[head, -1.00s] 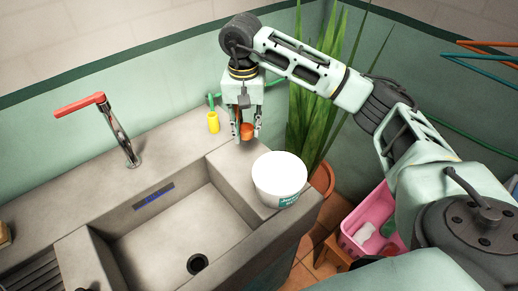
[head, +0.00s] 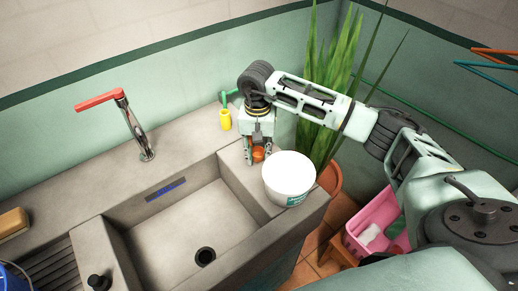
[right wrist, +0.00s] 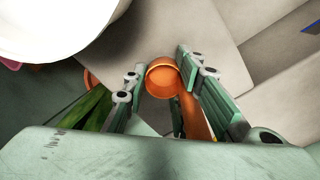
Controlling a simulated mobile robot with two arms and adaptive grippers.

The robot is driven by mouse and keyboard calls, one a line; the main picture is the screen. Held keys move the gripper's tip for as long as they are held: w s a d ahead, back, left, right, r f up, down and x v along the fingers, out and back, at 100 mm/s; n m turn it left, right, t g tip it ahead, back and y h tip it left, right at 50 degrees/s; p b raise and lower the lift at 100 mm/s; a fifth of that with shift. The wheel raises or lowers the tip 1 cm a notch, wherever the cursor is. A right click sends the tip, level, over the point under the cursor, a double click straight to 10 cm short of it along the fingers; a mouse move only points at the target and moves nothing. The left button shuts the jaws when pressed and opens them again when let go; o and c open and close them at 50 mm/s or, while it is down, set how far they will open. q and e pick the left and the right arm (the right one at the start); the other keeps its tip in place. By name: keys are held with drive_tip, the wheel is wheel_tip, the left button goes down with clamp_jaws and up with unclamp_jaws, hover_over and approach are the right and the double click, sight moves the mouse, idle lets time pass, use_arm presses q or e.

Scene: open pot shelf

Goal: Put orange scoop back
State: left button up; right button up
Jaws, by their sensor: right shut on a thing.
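The orange scoop (head: 258,154) is between the fingers of my right gripper (head: 258,157), which is shut on it. In the right wrist view the scoop's round cup (right wrist: 162,77) sits between the fingertips (right wrist: 160,72), and its handle runs down toward the palm. The gripper is low over the counter ledge right of the sink, behind and left of the white tub (head: 289,178). The tub also shows at the top left of the right wrist view (right wrist: 50,22). I cannot tell whether the scoop touches the ledge. My left gripper is out of view.
A yellow item with a green top (head: 225,119) stands behind the gripper. The sink (head: 190,225) and red-handled tap (head: 130,122) lie to the left. A potted plant (head: 325,90) is close on the right. A pink basket (head: 372,222) is below the counter.

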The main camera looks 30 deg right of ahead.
sight(258, 152)
drive_tip(key=shift+f, duration=0.2)
drive_tip(key=o, duration=0.9)
drive_tip(key=shift+o, duration=0.2)
drive_tip(key=shift+r, duration=0.15)
drive_tip(key=shift+r, duration=0.25)
wheel_tip(258, 152, up, 12)
drive_tip(key=b, duration=0.2)
drive_tip(key=shift+f, duration=0.15)
drive_tip(key=shift+a, duration=0.1)
